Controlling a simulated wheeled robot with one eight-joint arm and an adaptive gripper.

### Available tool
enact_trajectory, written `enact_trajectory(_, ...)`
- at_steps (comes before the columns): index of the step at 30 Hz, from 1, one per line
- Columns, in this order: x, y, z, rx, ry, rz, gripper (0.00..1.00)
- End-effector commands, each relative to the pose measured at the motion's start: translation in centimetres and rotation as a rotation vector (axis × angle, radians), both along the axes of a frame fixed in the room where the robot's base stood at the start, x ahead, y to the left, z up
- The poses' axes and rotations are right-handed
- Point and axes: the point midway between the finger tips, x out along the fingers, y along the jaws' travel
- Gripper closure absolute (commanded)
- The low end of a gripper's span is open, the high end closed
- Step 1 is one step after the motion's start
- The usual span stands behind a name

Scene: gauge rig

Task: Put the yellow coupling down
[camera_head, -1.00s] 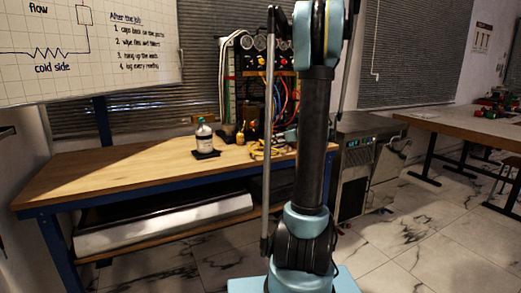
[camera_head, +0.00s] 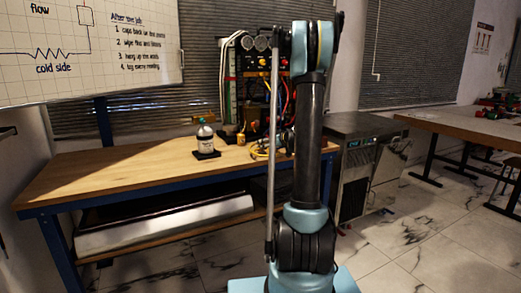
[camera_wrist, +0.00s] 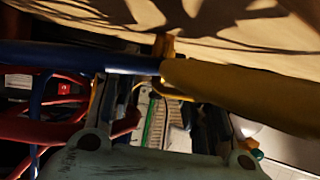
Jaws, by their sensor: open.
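In the wrist view a thick yellow piece (camera_wrist: 245,97) lies very close to the camera, across the far end of my gripper. A blue hose-like piece (camera_wrist: 75,57) meets it from the left. I cannot tell for sure that the yellow piece is the coupling. My gripper (camera_wrist: 160,112) is open, with its fingers apart; I cannot tell whether they touch it. In the head view small yellow parts (camera_head: 259,153) lie on the wooden bench (camera_head: 120,172) beside my arm. My gripper is not clear there.
The gauge rig (camera_head: 254,88) with coloured hoses stands behind. A steel cabinet (camera_head: 362,165) is right of the bench. The bench's left half is clear.

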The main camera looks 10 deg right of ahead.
Motion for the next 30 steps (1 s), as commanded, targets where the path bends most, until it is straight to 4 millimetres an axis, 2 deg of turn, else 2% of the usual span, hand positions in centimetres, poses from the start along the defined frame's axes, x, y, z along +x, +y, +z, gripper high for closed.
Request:
enact_trajectory(9, 3.3, 2.0, -1.4, 0.0, 0.0, 0.003, 0.57)
enact_trajectory(17, 3.6, 2.3, -1.6, 0.0, 0.0, 0.002, 0.57)
enact_trajectory(23, 3.5, 2.3, -1.6, 0.0, 0.0, 0.003, 1.0)
enact_trajectory(30, 3.5, 2.3, -1.6, 0.0, 0.0, 0.003, 1.0)
